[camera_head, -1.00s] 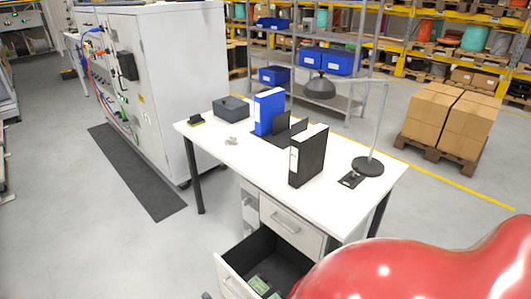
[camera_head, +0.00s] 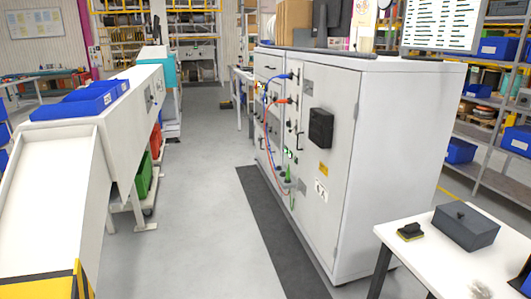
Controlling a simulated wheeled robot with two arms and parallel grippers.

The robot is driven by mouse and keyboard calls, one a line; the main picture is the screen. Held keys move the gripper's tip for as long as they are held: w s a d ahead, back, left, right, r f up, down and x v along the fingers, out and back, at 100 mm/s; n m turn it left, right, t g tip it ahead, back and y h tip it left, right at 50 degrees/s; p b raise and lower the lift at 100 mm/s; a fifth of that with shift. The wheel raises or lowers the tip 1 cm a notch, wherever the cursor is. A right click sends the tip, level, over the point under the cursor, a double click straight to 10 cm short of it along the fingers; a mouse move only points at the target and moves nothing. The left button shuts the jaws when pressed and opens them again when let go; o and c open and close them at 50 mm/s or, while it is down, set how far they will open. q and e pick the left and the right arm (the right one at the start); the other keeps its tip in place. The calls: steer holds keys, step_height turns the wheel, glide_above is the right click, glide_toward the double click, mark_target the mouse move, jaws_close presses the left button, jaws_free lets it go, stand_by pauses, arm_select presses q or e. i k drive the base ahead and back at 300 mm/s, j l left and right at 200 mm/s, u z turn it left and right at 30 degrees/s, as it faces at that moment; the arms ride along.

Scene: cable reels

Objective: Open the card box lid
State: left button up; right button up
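A dark grey box (camera_head: 465,227) with a closed lid stands on the white desk (camera_head: 425,262) at the lower right of the head view. It has a small knob-like detail on its top. I take it to be the card box, but I cannot read any label on it. Neither of my grippers shows in this view.
A small black and yellow item (camera_head: 410,232) lies left of the box. A tall grey cabinet (camera_head: 335,150) with cables stands beyond the desk. A dark mat (camera_head: 270,225) runs along it. The grey floor (camera_head: 205,215) left of the mat is clear. A white chute (camera_head: 50,200) stands far left.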

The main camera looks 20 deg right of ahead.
mark_target(476, 222)
steer(key=i+z, duration=0.1)
steer(key=i, duration=0.4)
steer(key=i+j+z, duration=0.1)
steer(key=i, duration=0.4)
steer(key=i+j+z, duration=0.15)
steer(key=i, duration=0.3)
steer(key=i+j+z, duration=0.1)
steer(key=i, duration=0.4)
steer(key=j+z, duration=0.1)
steer(key=z, duration=4.15)
steer(key=j+u, duration=0.1)
steer(key=u, duration=1.6)
